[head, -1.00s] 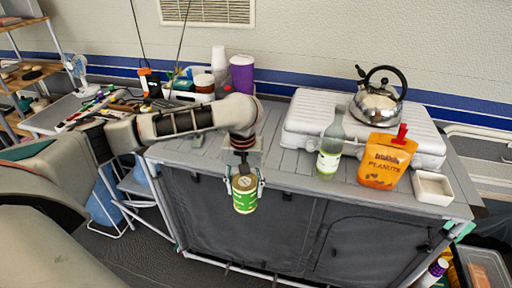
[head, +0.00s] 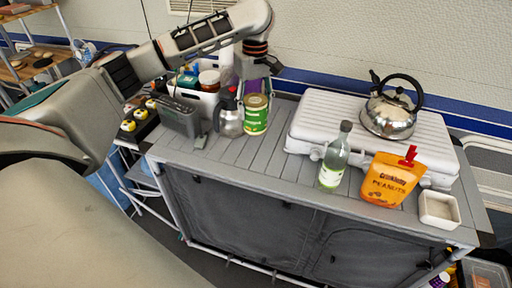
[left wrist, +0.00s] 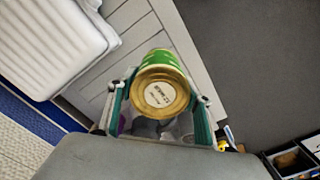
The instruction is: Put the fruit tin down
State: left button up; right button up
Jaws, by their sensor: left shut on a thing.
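The fruit tin (head: 256,116), green and yellow with a gold end, is over the slatted grey countertop (head: 270,150) in the head view and looks upright. I cannot tell whether its base touches the slats. My left gripper (head: 257,92) comes from above and is shut on the tin's upper part. In the left wrist view the gold end of the tin (left wrist: 160,92) faces the camera, between the two fingers of the left gripper (left wrist: 160,105). My right gripper is not in view.
A glass pot (head: 229,122) stands close left of the tin, with a grey radio (head: 181,119) beyond it. A green bottle (head: 335,158), peanut bag (head: 391,180), white dish (head: 439,209) and white case (head: 318,124) with a kettle (head: 390,115) are to the right. The slats between tin and bottle are clear.

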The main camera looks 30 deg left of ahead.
aim_at(255, 119)
pick_arm(q)
jog(key=shift+w+f, duration=0.1)
jog(key=shift+f, duration=7.5)
jog(key=o, duration=1.5)
jog(key=shift+f, duration=0.15)
notch_tip(255, 119, up, 11)
jog(key=shift+r, duration=0.6)
